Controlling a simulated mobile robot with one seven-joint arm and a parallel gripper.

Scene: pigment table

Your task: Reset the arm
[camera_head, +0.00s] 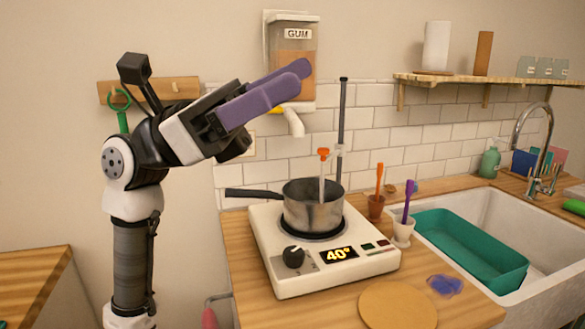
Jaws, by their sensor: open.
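My arm stands at the left of the head view, bent at its elbow, with its end raised and pointing up to the right. My gripper (297,77) has two long purple fingers. They overlap from this side, so the gap between them is hard to see, but they are open. No object shows between them. The fingertips appear in front of the lower part of the GUM dispenser (297,62) on the wall. Whether they touch it cannot be told. The gripper is up and left of the saucepan (313,212).
The saucepan sits on a white hot plate (290,262) reading 40°, with an orange-topped rod (323,170) in it. Right of it are two small cups with tools, a purple blob (444,285), a round board (398,305), and a sink with a green tray (470,252).

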